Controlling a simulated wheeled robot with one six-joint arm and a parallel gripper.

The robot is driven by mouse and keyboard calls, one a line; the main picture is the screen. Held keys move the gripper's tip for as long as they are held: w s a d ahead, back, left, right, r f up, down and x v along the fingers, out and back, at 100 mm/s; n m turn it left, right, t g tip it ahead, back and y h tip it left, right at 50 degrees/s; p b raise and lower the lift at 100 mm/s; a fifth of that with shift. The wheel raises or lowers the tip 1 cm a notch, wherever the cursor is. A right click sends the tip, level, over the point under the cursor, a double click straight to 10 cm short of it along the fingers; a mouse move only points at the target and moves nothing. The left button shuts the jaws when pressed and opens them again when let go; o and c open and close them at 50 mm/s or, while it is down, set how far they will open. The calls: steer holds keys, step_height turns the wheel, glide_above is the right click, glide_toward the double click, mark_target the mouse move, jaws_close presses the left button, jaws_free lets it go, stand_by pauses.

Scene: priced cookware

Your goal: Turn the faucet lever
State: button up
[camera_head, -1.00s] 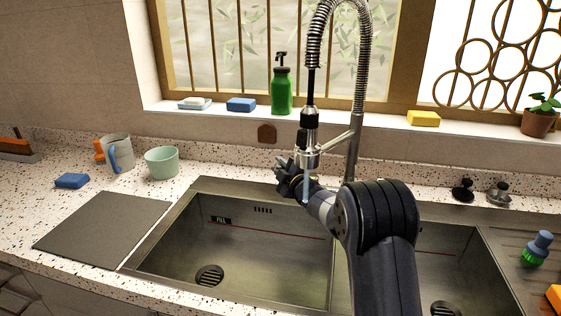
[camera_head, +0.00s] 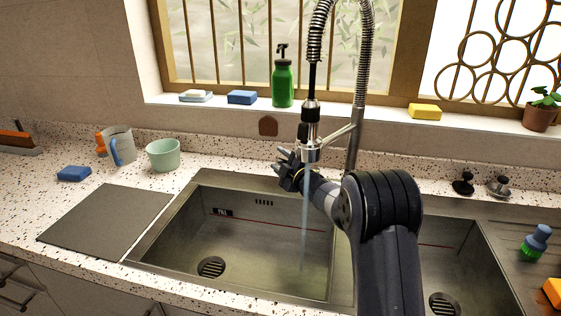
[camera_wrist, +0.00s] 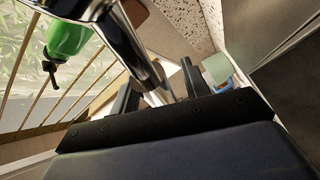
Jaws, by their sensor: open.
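The tall metal faucet (camera_head: 363,95) has a coiled spring neck and a spray head (camera_head: 311,125) hanging over the sink (camera_head: 240,235). A thin stream of water (camera_head: 304,220) runs from the spray head into the left basin. My gripper (camera_head: 284,172) is open, just left of and below the spray head. In the wrist view the two fingers (camera_wrist: 160,92) are apart, with a shiny metal faucet part (camera_wrist: 128,42) rising close in front of them. I cannot pick out the lever clearly, and I cannot tell whether a finger touches it.
A green soap bottle (camera_head: 283,84), a blue sponge (camera_head: 242,97) and a yellow sponge (camera_head: 425,111) stand on the windowsill. A green cup (camera_head: 163,155) and a mug (camera_head: 119,144) are on the left counter. A grey board (camera_head: 105,218) lies left of the sink.

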steer(key=b+v, duration=0.2)
steer(key=v, duration=0.9)
steer(key=shift+w+a, duration=0.1)
steer(key=shift+w, duration=0.1)
steer(key=p+x, duration=0.1)
steer(key=x, duration=0.9)
steer(key=shift+w+a+p, duration=0.2)
steer(key=shift+w+p, duration=0.1)
steer(key=shift+p, duration=0.1)
steer(key=shift+s, duration=0.1)
